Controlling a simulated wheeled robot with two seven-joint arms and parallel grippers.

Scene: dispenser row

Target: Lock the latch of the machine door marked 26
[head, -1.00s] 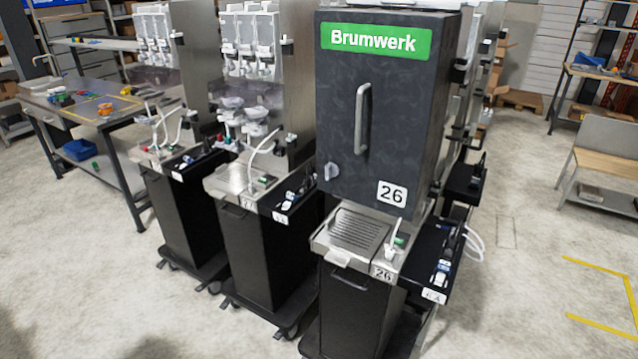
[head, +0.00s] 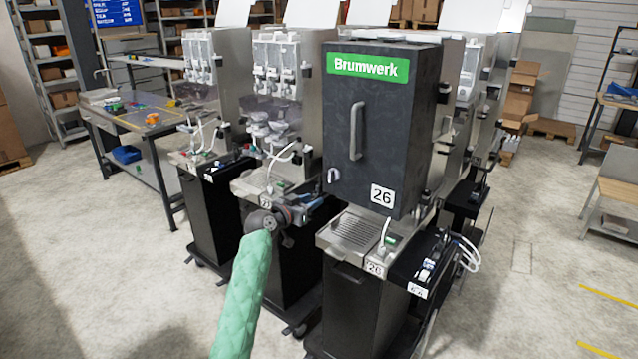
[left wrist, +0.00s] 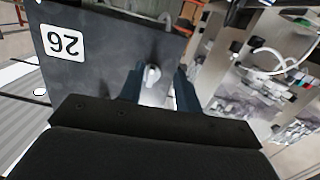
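The machine door marked 26 (head: 385,125) is dark grey and looks shut, with a long vertical handle. Its latch (head: 333,175) is a small pale knob at the lower left of the door. It looks roughly upright in the head view. My left gripper (head: 318,201) is just below and left of the latch in the picture. In the left wrist view the latch (left wrist: 152,75) shows between the two dark blue fingers of my open left gripper (left wrist: 160,76). I cannot tell whether a finger touches it. My right gripper is not in view.
A drip tray (head: 354,231) juts out below the door. Neighbouring dispensers (head: 275,85) stand close on the left, behind my left arm. A workbench (head: 135,115) is farther left. The floor in front and to the right is open.

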